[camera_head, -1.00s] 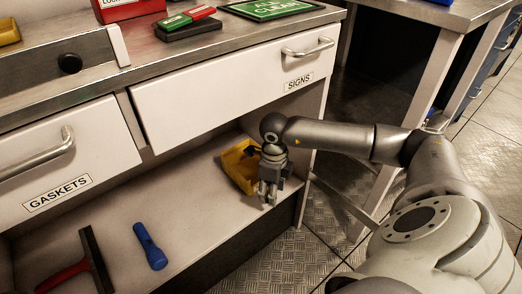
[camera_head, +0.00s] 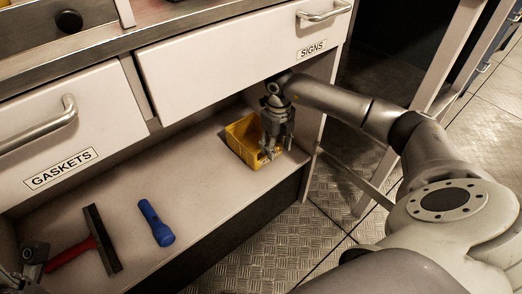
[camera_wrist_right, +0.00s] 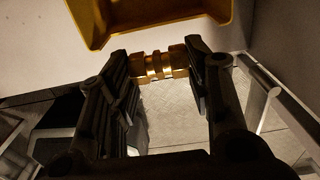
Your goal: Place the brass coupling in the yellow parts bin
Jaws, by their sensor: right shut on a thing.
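The yellow parts bin (camera_head: 234,141) stands on the low shelf under the SIGNS drawer. My right gripper (camera_head: 270,155) points down at the bin's right front side. In the right wrist view my right gripper (camera_wrist_right: 160,68) is shut on the brass coupling (camera_wrist_right: 158,65), which lies crosswise between the fingertips. The bin also shows at the top of that view (camera_wrist_right: 150,15), just beyond the coupling. In the head view the coupling is too small to make out. A part of my left gripper (camera_head: 33,258) shows at the lower left; its fingers are unclear.
A blue flashlight (camera_head: 156,222) and a red-handled squeegee (camera_head: 102,240) lie on the shelf to the left. The shelf between flashlight and bin is clear. The GASKETS drawer (camera_head: 70,140) and SIGNS drawer (camera_head: 240,70) hang above. A table leg (camera_head: 425,100) stands at right.

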